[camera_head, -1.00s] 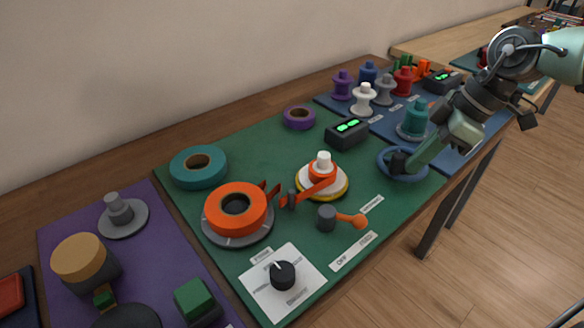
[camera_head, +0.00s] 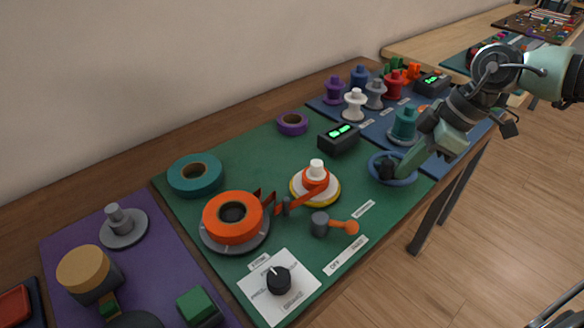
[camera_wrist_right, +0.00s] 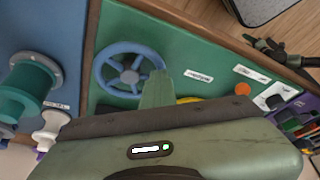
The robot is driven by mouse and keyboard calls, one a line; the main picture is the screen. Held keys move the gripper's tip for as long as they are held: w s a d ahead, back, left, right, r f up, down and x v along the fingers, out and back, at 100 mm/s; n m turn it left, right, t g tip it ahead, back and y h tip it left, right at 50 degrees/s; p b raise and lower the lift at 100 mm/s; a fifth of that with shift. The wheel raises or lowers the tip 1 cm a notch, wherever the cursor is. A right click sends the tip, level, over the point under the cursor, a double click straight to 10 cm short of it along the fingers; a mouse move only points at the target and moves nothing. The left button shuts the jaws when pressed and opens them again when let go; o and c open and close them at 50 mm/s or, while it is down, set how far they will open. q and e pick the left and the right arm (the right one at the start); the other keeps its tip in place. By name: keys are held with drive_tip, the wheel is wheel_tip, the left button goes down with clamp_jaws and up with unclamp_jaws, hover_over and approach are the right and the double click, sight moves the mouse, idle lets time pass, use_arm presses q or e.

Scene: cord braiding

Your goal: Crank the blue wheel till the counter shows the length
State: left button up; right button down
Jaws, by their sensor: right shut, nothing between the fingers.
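The blue wheel (camera_head: 411,176) lies flat on the green mat, near its right end. It also shows in the right wrist view (camera_wrist_right: 103,70), with spokes and a hub. My right gripper (camera_head: 402,173) is shut, its fingers pointing down at the wheel, with the tip over or against it. A dark piece (camera_head: 387,168) sits at the tip; I cannot tell the exact contact. In the right wrist view the fingers (camera_wrist_right: 157,85) overlap the wheel's lower right rim. The counter (camera_head: 340,138) is a black box with green digits too small to read. My left gripper is not in view.
On the green mat (camera_head: 245,160) are an orange roll (camera_head: 233,216), a white-topped spool (camera_head: 316,186), an orange-handled crank (camera_head: 338,225) and a black dial (camera_head: 279,280). A teal spool (camera_head: 404,124) stands just behind the wheel. The wood floor lies beyond the table's front edge.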

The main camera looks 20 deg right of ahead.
sight(393, 155)
drive_tip(key=shift+w+a+f, duration=0.1)
drive_tip(key=shift+w+a, duration=0.2)
drive_tip(key=shift+w, duration=0.5)
drive_tip(key=shift+w+a, duration=0.1)
drive_tip(key=shift+w, duration=1.05)
drive_tip(key=shift+w+d+b, duration=0.35)
drive_tip(key=shift+w+d, duration=0.05)
drive_tip(key=shift+w, duration=0.15)
drive_tip(key=shift+w+d, duration=0.1)
drive_tip(key=shift+w, duration=0.15)
drive_tip(key=shift+w+d, duration=0.3)
drive_tip(key=shift+w, duration=0.05)
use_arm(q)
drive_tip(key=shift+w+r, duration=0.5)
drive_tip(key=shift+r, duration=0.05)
use_arm(e)
drive_tip(key=shift+w+d, duration=0.2)
drive_tip(key=shift+d, duration=0.05)
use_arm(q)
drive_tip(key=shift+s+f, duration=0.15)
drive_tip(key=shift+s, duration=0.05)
